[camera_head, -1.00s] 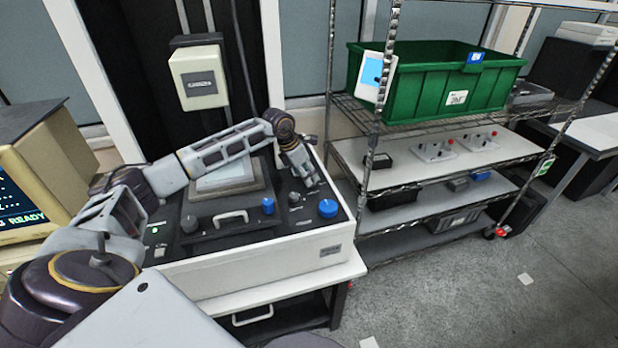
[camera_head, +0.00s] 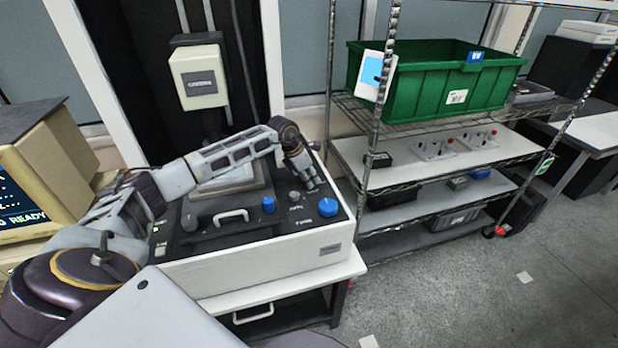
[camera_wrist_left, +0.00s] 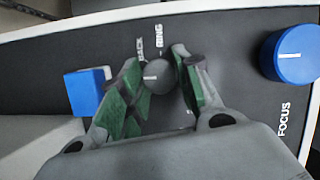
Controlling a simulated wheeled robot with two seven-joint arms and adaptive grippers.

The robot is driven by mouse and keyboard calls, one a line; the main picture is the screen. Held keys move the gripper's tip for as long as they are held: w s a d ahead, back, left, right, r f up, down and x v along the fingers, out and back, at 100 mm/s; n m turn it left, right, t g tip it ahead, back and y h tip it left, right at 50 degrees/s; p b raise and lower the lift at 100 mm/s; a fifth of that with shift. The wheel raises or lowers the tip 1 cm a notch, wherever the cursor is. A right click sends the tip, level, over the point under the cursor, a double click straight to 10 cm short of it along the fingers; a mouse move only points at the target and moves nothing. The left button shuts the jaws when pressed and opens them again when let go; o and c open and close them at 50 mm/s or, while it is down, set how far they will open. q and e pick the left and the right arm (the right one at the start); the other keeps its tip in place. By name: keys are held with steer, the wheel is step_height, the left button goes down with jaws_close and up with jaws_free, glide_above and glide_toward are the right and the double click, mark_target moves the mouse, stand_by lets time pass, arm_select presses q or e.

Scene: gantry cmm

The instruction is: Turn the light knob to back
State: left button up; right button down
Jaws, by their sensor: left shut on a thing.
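The light knob is a small round grey knob (camera_wrist_left: 158,75) with a short white pointer line, seen in the left wrist view. The labels BACK and RING are printed on the dark panel just beside it. My left gripper (camera_wrist_left: 155,82) has one green-padded finger on each side of this knob and is shut on it. The pointer line lies on the side of the knob toward the left finger. In the head view my left gripper (camera_head: 309,184) reaches down to the right part of the control panel. My right gripper is not in view.
A large blue FOCUS knob (camera_wrist_left: 290,53) is close by on the right, and a blue control (camera_wrist_left: 88,92) is on the left. The white-sided machine (camera_head: 270,258) carries the panel. A wire rack with a green bin (camera_head: 430,85) stands right of it. A beige monitor is at left.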

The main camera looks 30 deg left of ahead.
arm_select(q)
steer(key=shift+c, duration=0.5)
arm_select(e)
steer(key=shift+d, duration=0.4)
